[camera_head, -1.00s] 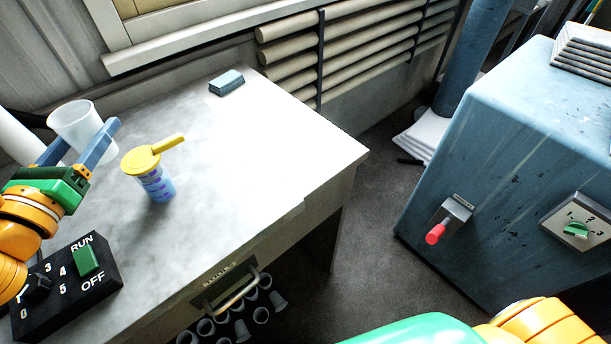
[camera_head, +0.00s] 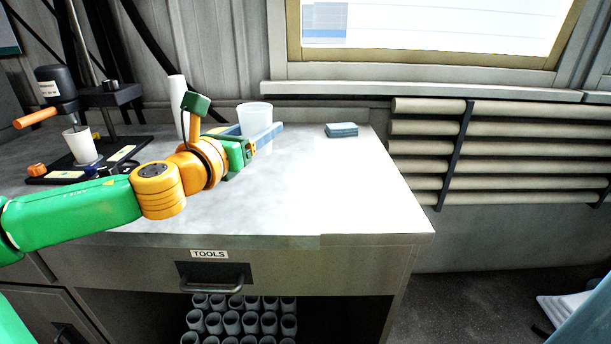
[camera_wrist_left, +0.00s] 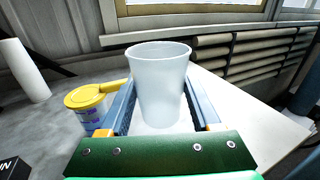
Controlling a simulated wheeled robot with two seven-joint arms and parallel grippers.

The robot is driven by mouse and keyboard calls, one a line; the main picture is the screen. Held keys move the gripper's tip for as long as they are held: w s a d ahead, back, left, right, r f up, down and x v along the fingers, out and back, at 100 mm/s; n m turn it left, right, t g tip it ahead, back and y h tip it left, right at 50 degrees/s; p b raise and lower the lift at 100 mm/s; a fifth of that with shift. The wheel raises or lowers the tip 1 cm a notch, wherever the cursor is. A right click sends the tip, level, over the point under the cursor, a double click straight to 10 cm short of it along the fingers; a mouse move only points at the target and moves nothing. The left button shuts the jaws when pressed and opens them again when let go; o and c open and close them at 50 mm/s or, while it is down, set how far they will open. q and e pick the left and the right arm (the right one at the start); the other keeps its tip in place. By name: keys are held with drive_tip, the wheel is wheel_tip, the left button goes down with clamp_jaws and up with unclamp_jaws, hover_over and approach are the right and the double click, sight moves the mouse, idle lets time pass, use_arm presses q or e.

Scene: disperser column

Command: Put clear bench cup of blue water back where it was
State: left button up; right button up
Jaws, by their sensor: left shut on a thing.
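My left gripper (camera_head: 262,132) is shut on a translucent whitish cup (camera_head: 254,113) over the back of the bench. In the left wrist view the cup (camera_wrist_left: 158,85) stands upright between the two blue fingers. I cannot make out blue water in it. I cannot tell whether its base touches the bench. My right gripper is out of view.
A yellow-lidded tub (camera_wrist_left: 88,108) stands left of the gripper in the wrist view. A disperser stand (camera_head: 105,97) with a white cup (camera_head: 80,147) is at the left. A blue block (camera_head: 341,130) lies at the back. A white cylinder (camera_head: 178,105) stands behind my arm.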

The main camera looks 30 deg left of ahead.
use_arm(q)
drive_tip(key=shift+w+f+p, duration=0.15)
drive_tip(key=shift+w+p, duration=0.4)
drive_tip(key=shift+w, duration=0.45)
drive_tip(key=w+f+p, duration=0.1)
drive_tip(key=w+f, duration=0.1)
drive_tip(key=w+d+f+p, duration=0.1)
drive_tip(key=w+f, duration=0.1)
drive_tip(key=f, duration=0.1)
drive_tip(key=w+d+f+p, duration=0.1)
drive_tip(key=w+f+p, duration=0.1)
drive_tip(key=shift+w+f, duration=0.15)
drive_tip(key=shift+w, duration=0.15)
drive_tip(key=shift+f+b, duration=0.4)
drive_tip(key=shift+f, duration=1.05)
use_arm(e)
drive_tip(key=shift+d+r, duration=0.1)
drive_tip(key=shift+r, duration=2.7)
use_arm(q)
drive_tip(key=shift+f, duration=0.15)
drive_tip(key=o, duration=1.4)
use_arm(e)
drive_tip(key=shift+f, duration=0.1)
